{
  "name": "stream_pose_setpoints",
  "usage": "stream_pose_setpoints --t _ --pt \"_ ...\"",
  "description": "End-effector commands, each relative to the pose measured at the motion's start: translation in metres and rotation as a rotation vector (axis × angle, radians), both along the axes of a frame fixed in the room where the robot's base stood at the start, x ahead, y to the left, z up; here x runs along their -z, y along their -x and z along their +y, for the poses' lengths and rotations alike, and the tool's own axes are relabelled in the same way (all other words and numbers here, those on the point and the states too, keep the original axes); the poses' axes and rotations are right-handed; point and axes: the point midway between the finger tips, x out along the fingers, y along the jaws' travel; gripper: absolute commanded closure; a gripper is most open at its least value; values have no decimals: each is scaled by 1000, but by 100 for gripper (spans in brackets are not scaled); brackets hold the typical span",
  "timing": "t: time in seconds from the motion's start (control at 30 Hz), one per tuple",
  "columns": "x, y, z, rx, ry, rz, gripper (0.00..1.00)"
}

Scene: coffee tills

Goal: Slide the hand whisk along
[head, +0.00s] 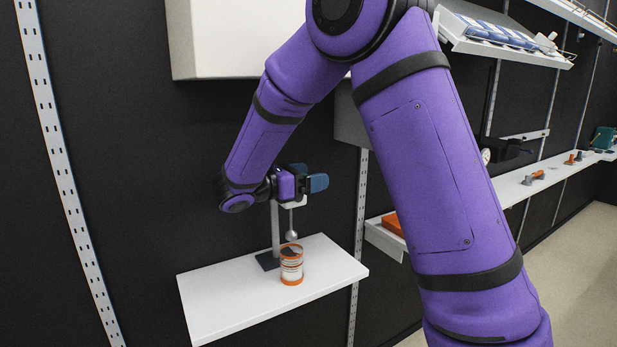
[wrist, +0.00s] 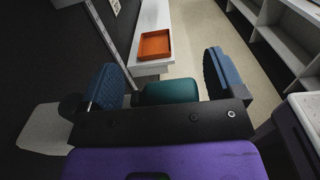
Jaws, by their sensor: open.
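What looks like the hand whisk hangs above the white shelf in the head view, its thin rod and grey rounded end (head: 292,234) pointing down. Its upper part is hidden behind my gripper. My gripper (head: 307,181) is at the top of the grey upright stand (head: 276,228). In the wrist view my gripper (wrist: 164,80) is open, with a blue pad on each side. A teal block (wrist: 168,91) shows between the pads, apparently the whisk's body. Whether either pad touches it I cannot tell.
A clear canister with orange rims (head: 291,268) stands on the white shelf (head: 225,300), below the whisk. An orange tray (wrist: 155,45) lies on another shelf beyond. A white cabinet (head: 230,40) hangs above, and a dark wall is behind.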

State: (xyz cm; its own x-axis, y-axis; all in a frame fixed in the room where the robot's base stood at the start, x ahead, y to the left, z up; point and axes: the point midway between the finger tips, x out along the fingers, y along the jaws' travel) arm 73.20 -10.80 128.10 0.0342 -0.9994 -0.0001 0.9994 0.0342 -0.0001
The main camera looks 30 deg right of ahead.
Motion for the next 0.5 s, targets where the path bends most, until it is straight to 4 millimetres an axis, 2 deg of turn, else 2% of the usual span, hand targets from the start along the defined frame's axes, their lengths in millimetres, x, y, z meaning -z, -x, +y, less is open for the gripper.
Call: stream_pose_setpoints --t 0.17,0.27,0.47,0.5 --pt "0 0 0 0 0 0 12" --pt "0 0 0 0 0 0 30" --pt "0 0 0 0 0 0 76" --pt "0 0 0 0 0 0 80"
